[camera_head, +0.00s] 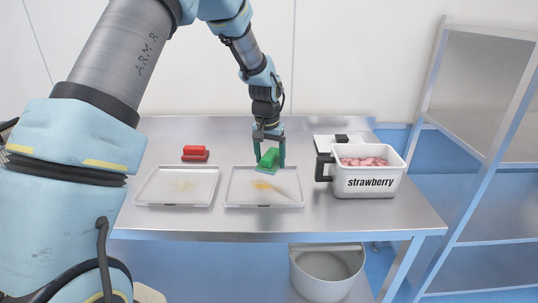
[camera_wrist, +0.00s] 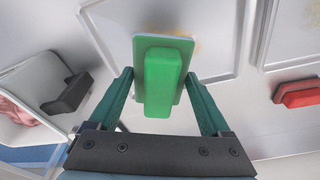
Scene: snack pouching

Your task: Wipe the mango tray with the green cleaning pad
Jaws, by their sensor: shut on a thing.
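My gripper (camera_head: 269,163) is shut on the green handle of the green cleaning pad (camera_head: 267,158). The pad also shows between the fingers in the wrist view (camera_wrist: 163,82), with its flat base facing the tray. In the head view it is at the back part of the right-hand tray (camera_head: 291,203), which carries an orange-yellow smear (camera_head: 261,184). In the wrist view, a yellow stain (camera_wrist: 196,48) shows beside the pad on the tray (camera_wrist: 225,40). I cannot tell if the pad touches the tray. No label on the tray is visible.
A left tray (camera_head: 147,199) with pale residue lies beside the right one. A red pad (camera_head: 195,153) lies behind it. A white container marked "strawberry" (camera_head: 370,183) stands at the right, holding pink pieces. A round bin (camera_head: 326,268) is below the steel table (camera_head: 215,220). Shelving stands at far right.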

